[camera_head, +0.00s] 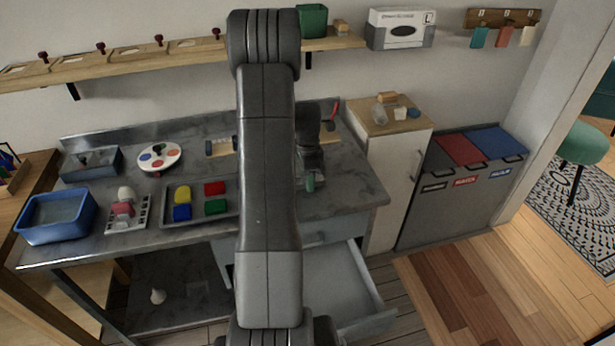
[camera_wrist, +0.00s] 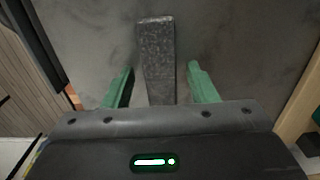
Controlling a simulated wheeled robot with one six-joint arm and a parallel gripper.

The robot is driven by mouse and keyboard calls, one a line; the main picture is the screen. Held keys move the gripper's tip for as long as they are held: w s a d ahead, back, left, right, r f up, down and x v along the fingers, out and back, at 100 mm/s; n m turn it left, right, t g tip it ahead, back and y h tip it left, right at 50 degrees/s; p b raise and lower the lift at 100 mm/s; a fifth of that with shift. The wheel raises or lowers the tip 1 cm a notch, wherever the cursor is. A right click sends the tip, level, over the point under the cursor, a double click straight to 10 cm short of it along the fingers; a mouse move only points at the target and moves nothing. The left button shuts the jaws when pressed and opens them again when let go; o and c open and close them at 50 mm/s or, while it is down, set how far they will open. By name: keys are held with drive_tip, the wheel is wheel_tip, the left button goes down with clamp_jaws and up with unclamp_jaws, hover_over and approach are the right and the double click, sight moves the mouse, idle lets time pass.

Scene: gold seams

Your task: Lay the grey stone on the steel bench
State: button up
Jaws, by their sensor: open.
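The grey stone (camera_wrist: 156,50) is a long speckled bar. In the wrist view it lies on a grey surface that looks like the steel bench (camera_wrist: 235,35). My gripper (camera_wrist: 159,74) has green fingers spread on either side of the stone, with a visible gap at each side. In the head view my gripper (camera_head: 311,182) is low over the right part of the steel bench (camera_head: 352,188). I cannot make out the stone there; my arm and gripper block part of that area.
An open drawer (camera_head: 355,285) juts out below the bench. A tray of coloured blocks (camera_head: 170,220), a palette (camera_head: 159,157) and a blue basin (camera_head: 57,215) stand on the left. A cabinet (camera_head: 394,170) adjoins on the right. A shelf (camera_head: 130,60) runs above.

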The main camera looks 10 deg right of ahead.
wheel_tip(320, 180, up, 12)
idle(0.4)
drive_tip(key=shift+o, duration=0.5)
drive_tip(key=shift+r, duration=0.1)
